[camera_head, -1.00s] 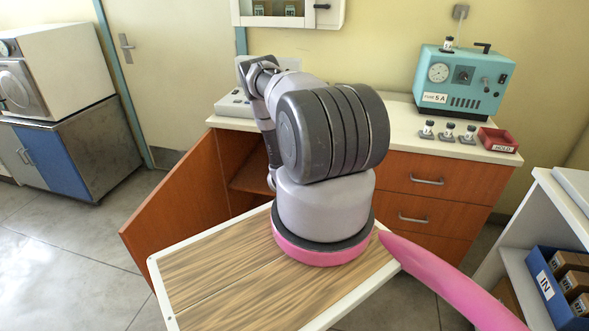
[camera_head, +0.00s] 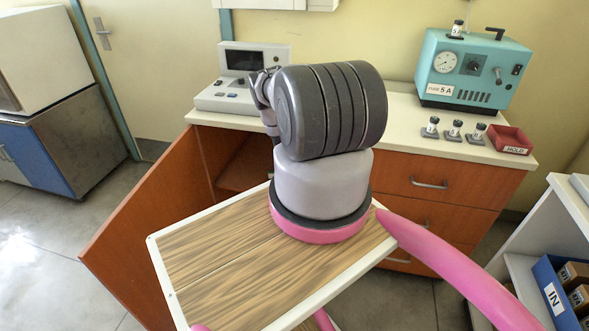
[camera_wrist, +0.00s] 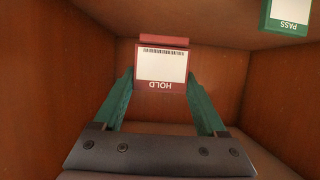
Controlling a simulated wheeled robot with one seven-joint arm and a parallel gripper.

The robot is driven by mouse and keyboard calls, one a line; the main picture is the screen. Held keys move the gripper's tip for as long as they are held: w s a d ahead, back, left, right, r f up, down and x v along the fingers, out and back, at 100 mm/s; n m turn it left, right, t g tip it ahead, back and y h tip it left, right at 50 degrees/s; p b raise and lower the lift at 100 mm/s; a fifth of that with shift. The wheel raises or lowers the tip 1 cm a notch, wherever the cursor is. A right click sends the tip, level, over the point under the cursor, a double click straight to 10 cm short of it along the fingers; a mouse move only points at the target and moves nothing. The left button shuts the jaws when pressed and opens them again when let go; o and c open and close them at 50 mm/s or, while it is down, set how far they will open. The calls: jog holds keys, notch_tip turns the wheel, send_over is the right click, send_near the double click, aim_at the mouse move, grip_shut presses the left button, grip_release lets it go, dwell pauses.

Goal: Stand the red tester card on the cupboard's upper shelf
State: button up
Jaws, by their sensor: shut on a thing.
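The red tester card (camera_wrist: 161,66) has a white label marked HOLD and a barcode, which appears upside down in the wrist view. My gripper (camera_wrist: 161,82) is shut on it, with a green finger on each side. The card is inside the brown cupboard, which shows in the wrist view (camera_wrist: 85,50) and, with its door open, in the head view (camera_head: 241,166). My arm hides the gripper and card in the head view. I cannot tell whether the card touches a shelf.
A green PASS card (camera_wrist: 289,15) is at the wrist view's upper right. The open cupboard door (camera_head: 150,215) sticks out at left. On the counter are a grey device with a screen (camera_head: 240,80), a turquoise FUSE 5A unit (camera_head: 474,70), small black-and-white stands and a red HOLD tray (camera_head: 508,138).

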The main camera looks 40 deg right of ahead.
notch_tip(320, 180, down, 8)
jog(key=shift+r, duration=0.1)
dwell(0.4)
jog(key=o, duration=1.4)
jog(key=shift+s+a, duration=0.1)
jog(key=v, duration=1.1)
jog(key=shift+s+a+r, duration=0.25)
